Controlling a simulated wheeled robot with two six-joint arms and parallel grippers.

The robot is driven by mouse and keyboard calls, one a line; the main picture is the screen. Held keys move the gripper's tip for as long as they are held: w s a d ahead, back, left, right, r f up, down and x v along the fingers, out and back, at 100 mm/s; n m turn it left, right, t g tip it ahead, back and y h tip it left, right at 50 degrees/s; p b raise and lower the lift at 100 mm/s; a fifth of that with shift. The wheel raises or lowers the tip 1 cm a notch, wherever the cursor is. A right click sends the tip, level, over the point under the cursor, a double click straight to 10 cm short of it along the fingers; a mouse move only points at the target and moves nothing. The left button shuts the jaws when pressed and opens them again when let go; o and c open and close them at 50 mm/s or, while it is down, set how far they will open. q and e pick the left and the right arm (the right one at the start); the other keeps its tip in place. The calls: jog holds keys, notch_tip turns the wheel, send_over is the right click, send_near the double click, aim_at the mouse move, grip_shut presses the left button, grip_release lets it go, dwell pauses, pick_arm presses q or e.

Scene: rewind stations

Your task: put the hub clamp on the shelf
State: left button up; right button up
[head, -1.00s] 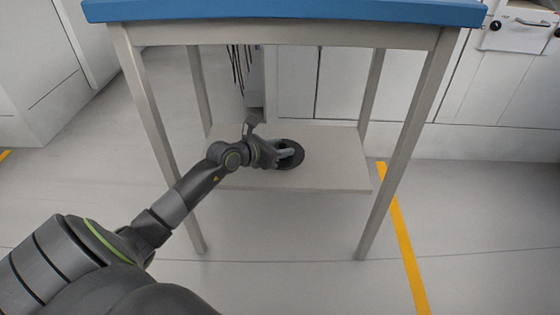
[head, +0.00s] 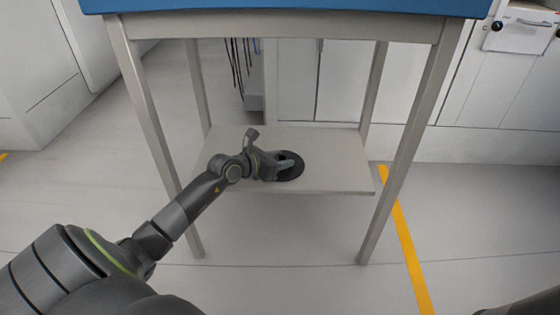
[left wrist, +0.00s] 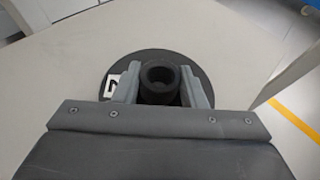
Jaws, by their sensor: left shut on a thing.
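The hub clamp (head: 293,173) is a black round disc with a raised dark collar. In the left wrist view the clamp (left wrist: 160,82) shows its hollow collar between the two grey fingers and a white label with a dark mark on the disc. My left gripper (head: 286,165) is shut on the collar; it also shows in the left wrist view (left wrist: 160,92). The shelf (head: 335,165) is the pale lower board under the blue-topped table. The clamp is over the shelf; I cannot tell whether it touches the board. My right gripper is not in view.
The table's blue top (head: 290,6) overhangs the shelf, with grey legs (head: 405,135) at the corners. Dark cables (head: 238,65) hang behind. A yellow floor line (head: 405,240) runs at the right. The shelf's right part is bare.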

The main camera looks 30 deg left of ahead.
pick_arm(q)
jog(key=o, duration=1.2)
jog(key=shift+f, duration=0.1)
jog(key=shift+c, duration=0.2)
